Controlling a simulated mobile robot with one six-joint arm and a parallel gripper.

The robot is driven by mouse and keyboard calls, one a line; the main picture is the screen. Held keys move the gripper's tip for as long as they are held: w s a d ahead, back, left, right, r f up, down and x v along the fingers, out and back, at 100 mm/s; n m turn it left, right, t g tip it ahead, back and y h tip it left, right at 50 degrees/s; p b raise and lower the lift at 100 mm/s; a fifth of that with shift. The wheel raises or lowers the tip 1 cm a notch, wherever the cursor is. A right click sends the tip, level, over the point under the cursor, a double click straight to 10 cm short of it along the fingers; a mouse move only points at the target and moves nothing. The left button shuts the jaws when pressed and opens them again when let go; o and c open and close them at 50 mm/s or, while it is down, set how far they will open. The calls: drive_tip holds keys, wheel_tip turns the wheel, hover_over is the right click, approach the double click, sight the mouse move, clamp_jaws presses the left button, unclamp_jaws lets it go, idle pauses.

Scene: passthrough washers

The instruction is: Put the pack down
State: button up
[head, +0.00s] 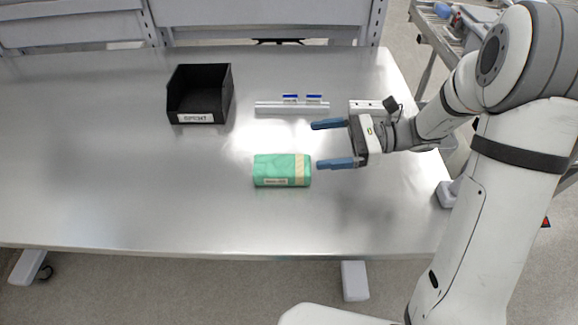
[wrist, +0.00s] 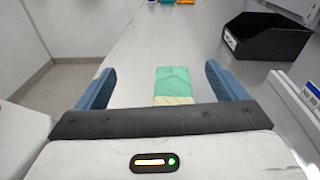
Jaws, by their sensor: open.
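The pack (head: 281,170) is a green wrapped bundle with a cream band at its right end and a small label. It lies on the steel table (head: 110,190). My gripper (head: 327,144) is open and empty, with its blue fingers just right of the pack in the head view and pointing left. In the wrist view the pack (wrist: 172,82) shows beyond the palm, between the two open fingers (wrist: 160,88), apart from both. Its near end is partly hidden by the palm.
A black open bin (head: 199,95) with a white label stands behind and left of the pack. A low rack (head: 292,108) with two blue-and-white items lies behind it. The table is clear to the left and in front.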

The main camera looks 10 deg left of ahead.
drive_tip(key=w+f+m+y, duration=0.1)
drive_tip(key=w, duration=0.1)
approach(292, 162)
drive_tip(key=shift+s+a+f+t, duration=0.1)
drive_tip(key=shift+s+a+t, duration=0.1)
drive_tip(key=shift+a, duration=0.35)
drive_tip(key=shift+s+a+f+t, duration=0.1)
drive_tip(key=shift+s+a, duration=0.1)
drive_tip(key=shift+a, duration=0.4)
drive_tip(key=shift+x, duration=0.9)
drive_tip(key=shift+p+x, duration=0.6)
drive_tip(key=shift+x, duration=2.3)
drive_tip(key=shift+s, duration=0.1)
drive_tip(key=shift+c, duration=0.5)
drive_tip(key=shift+r, duration=0.1)
drive_tip(key=c, duration=1.2)
